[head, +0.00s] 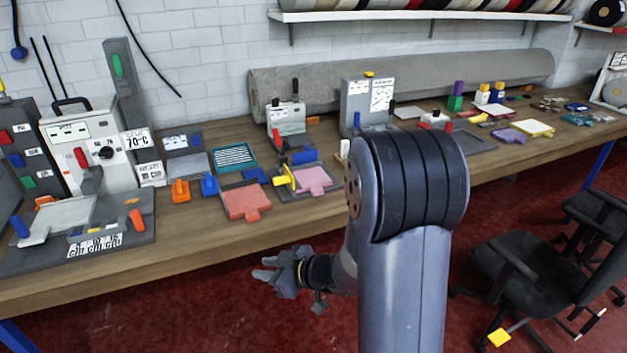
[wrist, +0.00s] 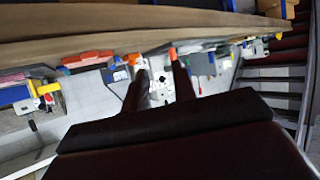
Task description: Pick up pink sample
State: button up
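A pink sample (head: 312,179), a flat mauve-pink piece with a tab, lies on the workbench right of a yellow clamp-like tool (head: 284,177). A salmon-red sample (head: 246,201) of similar shape lies to its left, nearer the front edge. My gripper (head: 268,271) is in front of the bench, below the top's edge and apart from both samples. In the wrist view my two dark fingers (wrist: 160,82) stand apart with nothing held between them.
The wooden bench (head: 330,212) runs across the view. An orange block (head: 180,190) and blue block (head: 210,184) stand left of the salmon sample. A grey heating machine (head: 100,150) stands at left. A black chair (head: 515,260) is at right. My arm hides part of the bench's middle.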

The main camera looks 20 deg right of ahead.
aim_at(312, 178)
jog(key=i+j+z, duration=0.1)
jog(key=z, duration=1.35)
jog(key=i+j, duration=0.1)
jog(key=j, duration=0.25)
jog(key=i+j+z, duration=0.1)
jog(key=j, duration=0.3)
jog(key=i+j, duration=0.15)
jog(key=j, duration=0.2)
jog(key=i+j+z, duration=0.1)
jog(key=j, duration=0.25)
